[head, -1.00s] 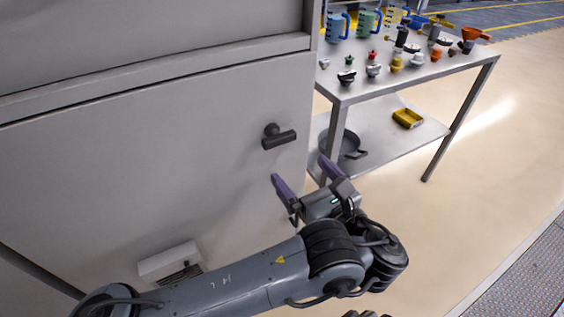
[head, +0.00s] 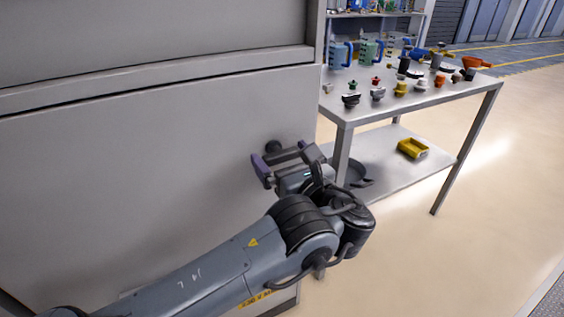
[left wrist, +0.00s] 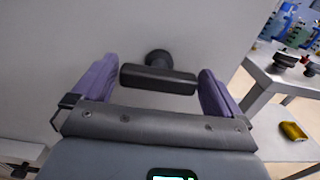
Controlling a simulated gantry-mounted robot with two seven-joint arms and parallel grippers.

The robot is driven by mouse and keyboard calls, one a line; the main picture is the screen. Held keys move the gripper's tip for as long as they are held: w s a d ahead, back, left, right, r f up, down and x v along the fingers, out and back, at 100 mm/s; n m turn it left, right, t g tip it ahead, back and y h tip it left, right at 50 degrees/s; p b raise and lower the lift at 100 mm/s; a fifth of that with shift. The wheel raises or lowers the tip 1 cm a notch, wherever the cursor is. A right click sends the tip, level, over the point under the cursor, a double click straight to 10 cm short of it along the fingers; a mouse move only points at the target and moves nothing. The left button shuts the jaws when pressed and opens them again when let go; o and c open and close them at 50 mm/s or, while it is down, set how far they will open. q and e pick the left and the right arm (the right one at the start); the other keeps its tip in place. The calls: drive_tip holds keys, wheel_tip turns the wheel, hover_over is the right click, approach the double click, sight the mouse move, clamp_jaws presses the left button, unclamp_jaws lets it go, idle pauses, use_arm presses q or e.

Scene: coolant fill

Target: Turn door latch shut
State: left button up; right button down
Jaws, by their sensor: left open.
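The door latch (head: 273,147) is a dark T-shaped handle on the grey cabinet door (head: 150,170), near the door's right edge. In the left wrist view its bar (left wrist: 158,78) lies roughly crosswise, with the round stem behind it. My left gripper (head: 286,160) is open at the latch. Its two purple fingers stand at either end of the bar in the left wrist view (left wrist: 155,85), with a small gap showing at each end. In the head view the gripper partly hides the latch. My right gripper is not in view.
A metal table (head: 460,90) with jugs and several small caps and fittings stands to the right of the cabinet. Its lower shelf holds a yellow tray (head: 413,148) and a dark pan (head: 358,175). The floor (head: 440,250) at front right is clear.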

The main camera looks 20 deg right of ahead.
use_arm(q)
drive_tip(key=shift+w, duration=0.35)
drive_tip(key=c, duration=0.8)
